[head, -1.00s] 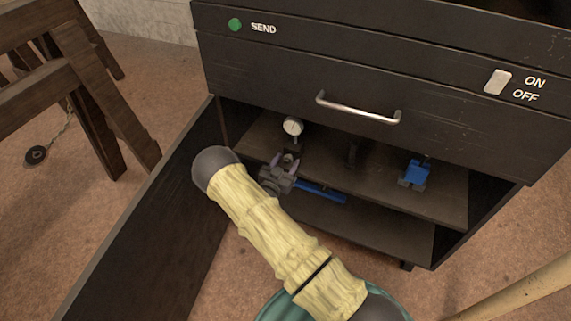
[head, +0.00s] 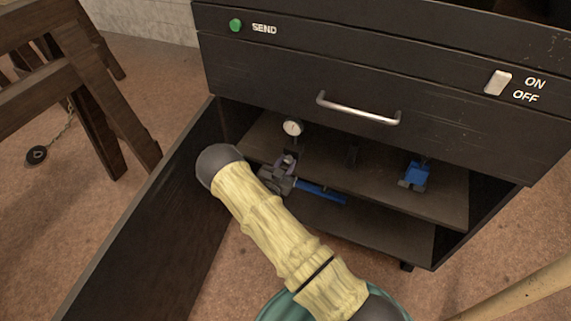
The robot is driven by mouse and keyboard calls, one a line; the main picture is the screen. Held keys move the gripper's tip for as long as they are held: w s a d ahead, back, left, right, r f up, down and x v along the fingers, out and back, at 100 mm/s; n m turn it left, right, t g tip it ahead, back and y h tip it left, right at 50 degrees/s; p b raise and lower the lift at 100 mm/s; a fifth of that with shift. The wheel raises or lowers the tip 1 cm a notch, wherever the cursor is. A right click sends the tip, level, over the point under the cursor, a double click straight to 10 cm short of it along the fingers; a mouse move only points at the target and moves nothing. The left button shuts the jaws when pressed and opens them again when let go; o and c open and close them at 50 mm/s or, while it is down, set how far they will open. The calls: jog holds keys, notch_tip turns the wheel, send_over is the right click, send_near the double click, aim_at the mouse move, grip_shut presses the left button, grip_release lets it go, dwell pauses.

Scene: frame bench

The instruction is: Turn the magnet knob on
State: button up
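A round white dial gauge (head: 292,128) stands on the upper shelf of the open cabinet, toward the left. The dark, small shape below it is partly covered by my gripper (head: 287,160), so I cannot make out a magnet knob.
A blue device (head: 415,174) stands on the shelf (head: 445,207) at right. A blue bar (head: 322,193) shows beside my gripper. The open door (head: 150,220) bounds the left side. The drawer handle (head: 357,110) sticks out above. An ON/OFF switch (head: 497,82) is at upper right.

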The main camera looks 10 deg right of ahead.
jog(key=o, duration=0.4)
jog(key=shift+d, duration=0.1)
jog(key=shift+c, duration=0.2)
jog(key=p+v, duration=0.3)
jog(key=v, duration=1.4)
jog(key=shift+s, duration=0.15)
